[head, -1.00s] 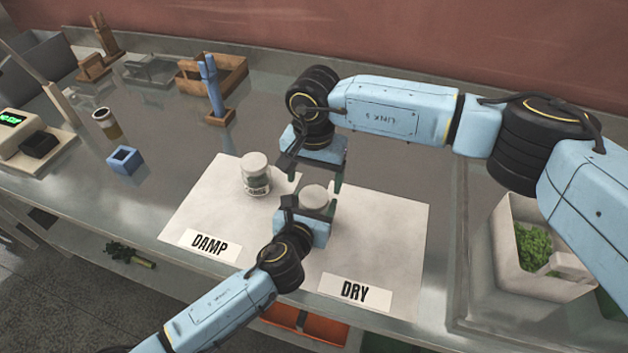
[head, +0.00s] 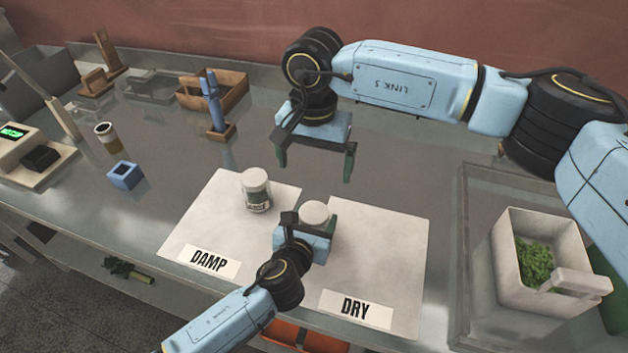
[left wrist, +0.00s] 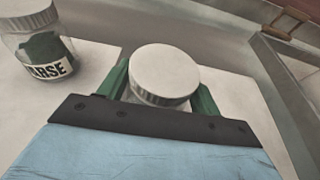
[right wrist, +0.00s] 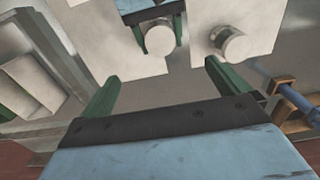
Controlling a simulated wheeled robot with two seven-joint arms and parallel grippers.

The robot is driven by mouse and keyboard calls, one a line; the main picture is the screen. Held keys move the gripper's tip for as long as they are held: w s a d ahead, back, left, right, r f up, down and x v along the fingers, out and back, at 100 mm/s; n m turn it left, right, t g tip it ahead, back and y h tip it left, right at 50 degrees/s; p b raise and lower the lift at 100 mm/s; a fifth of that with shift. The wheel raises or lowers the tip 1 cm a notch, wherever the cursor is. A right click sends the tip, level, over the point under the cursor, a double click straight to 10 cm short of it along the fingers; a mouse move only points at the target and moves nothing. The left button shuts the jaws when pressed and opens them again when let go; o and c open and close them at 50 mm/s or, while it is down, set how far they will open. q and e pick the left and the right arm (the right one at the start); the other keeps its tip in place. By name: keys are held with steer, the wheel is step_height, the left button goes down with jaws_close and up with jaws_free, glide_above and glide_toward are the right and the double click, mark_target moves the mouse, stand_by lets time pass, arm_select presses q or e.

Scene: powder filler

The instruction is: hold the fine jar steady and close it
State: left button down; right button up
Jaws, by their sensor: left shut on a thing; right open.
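The fine jar (head: 314,213), with a pale round lid on top, stands near the inner edges of the DAMP and DRY sheets; its label is hidden. In the left wrist view the jar's lid (left wrist: 164,73) lies between the green fingers. My left gripper (head: 312,228) is shut on the jar from the front. My right gripper (head: 315,160) is open and empty, raised behind the jar. In the right wrist view its fingers (right wrist: 158,85) are spread wide, with the lidded jar (right wrist: 159,38) beyond them.
A second lidded jar (head: 256,190), its label ending in "ARSE" in the left wrist view (left wrist: 42,50), stands on the DAMP sheet (head: 195,225). The DRY sheet (head: 385,260) is clear.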

steer(key=shift+r, duration=1.75)
arm_select(q)
steer(key=shift+c, duration=1.2)
jaws_free()
steer(key=p+v, duration=0.1)
steer(key=v, duration=1.2)
steer(key=shift+s, duration=0.2)
arm_select(e)
steer(key=shift+r, duration=0.6)
